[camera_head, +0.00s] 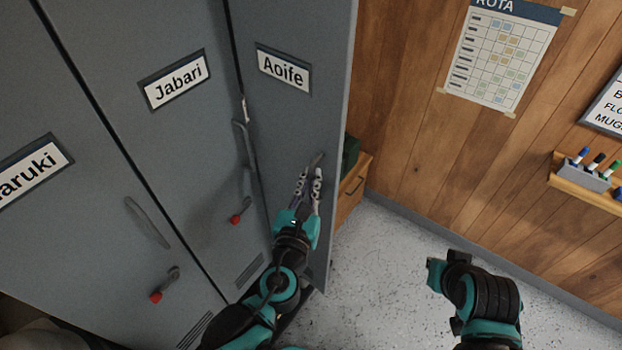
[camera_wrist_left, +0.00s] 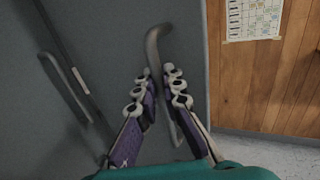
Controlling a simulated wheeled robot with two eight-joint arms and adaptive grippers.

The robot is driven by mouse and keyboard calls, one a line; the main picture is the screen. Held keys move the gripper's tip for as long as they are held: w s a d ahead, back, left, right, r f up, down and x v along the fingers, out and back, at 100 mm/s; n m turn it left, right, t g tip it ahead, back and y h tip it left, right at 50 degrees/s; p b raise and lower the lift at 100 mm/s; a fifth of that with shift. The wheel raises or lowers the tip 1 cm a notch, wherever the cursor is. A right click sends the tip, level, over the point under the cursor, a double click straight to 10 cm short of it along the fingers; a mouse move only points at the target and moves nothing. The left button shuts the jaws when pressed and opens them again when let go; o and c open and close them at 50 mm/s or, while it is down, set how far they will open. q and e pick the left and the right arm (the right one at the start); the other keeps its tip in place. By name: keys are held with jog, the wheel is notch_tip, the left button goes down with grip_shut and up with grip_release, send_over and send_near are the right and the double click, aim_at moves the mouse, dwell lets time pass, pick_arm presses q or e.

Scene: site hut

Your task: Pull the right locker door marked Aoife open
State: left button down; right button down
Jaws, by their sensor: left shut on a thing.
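The grey locker door marked Aoife (camera_head: 285,125) is the rightmost door in the head view. It looks shut or nearly so; I cannot tell if it stands slightly ajar. Its curved grey handle (camera_head: 319,158) is near its right edge. My left gripper (camera_head: 309,172) is shut on this handle. In the left wrist view the handle (camera_wrist_left: 152,44) passes between the two fingers of the left gripper (camera_wrist_left: 157,85), and its top end stands out beyond them. The fingers hide part of the handle. My right arm shows at lower right, but I make out no right gripper.
The Jabari door (camera_head: 185,135) is directly left, with its handle (camera_head: 245,150) and a red-tipped latch (camera_head: 236,217). A wooden drawer unit (camera_head: 352,190) stands just right of the lockers. Speckled floor (camera_head: 385,260) is clear. A marker tray (camera_head: 585,178) is on the wooden wall.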

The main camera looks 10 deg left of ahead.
pick_arm(q)
jog(key=c, duration=1.6)
grip_release()
